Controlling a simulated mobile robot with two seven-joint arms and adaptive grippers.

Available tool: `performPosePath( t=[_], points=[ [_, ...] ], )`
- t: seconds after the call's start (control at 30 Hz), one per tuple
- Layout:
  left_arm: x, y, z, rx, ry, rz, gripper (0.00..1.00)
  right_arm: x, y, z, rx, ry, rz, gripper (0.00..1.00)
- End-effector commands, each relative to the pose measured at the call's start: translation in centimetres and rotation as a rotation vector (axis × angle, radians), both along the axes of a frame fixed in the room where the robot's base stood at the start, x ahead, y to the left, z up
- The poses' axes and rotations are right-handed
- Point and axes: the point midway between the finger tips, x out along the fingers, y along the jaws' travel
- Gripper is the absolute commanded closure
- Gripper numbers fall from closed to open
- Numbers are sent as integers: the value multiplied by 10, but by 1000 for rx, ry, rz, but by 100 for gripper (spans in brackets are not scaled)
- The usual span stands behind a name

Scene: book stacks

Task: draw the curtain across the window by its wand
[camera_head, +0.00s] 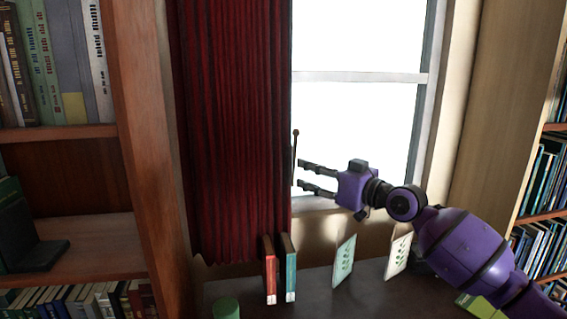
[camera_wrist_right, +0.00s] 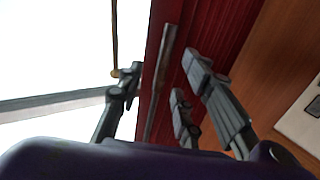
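A dark red curtain (camera_head: 232,120) hangs gathered at the left of the bright window (camera_head: 355,125). The wand (camera_head: 295,158), a thin dark stick with a small knob at its top, hangs at the curtain's right edge. My right gripper (camera_head: 305,178) is open, its fingers pointing left, close beside the wand at its right. The right wrist view shows the spread fingers (camera_wrist_right: 160,90) before the curtain (camera_wrist_right: 210,25). A thin brown stick with a gold tip and a grey-brown bar show there; I cannot tell which is the wand. Nothing is visibly gripped. My left gripper is out of view.
A red book (camera_head: 270,270) and a teal book (camera_head: 288,268) stand on the dark surface below the curtain. Two pale cards (camera_head: 344,260) stand further right. Bookcases (camera_head: 140,150) flank the window.

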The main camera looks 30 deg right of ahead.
Motion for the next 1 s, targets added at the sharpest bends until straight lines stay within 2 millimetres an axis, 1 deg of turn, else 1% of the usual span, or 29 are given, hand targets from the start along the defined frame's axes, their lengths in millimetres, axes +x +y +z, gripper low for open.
performPosePath(
  t=[0.17,0.33,0.43,0.5,0.7,0.9,0.97,1.0],
  points=[
    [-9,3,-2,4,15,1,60,16,6,3,-5,-7,2,67],
    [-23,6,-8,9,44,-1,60,43,16,4,-6,-8,2,67],
    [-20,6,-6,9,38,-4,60,57,20,2,-5,-6,1,67],
    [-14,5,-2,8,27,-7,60,64,23,2,-7,-5,1,67],
    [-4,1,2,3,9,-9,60,72,26,-1,-8,-3,1,67],
    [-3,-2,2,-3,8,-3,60,72,26,-1,-9,-2,1,67],
    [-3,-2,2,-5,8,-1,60,72,26,-1,-9,-2,1,73],
    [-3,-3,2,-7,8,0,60,72,26,-1,-9,-2,1,78]
  ],
)
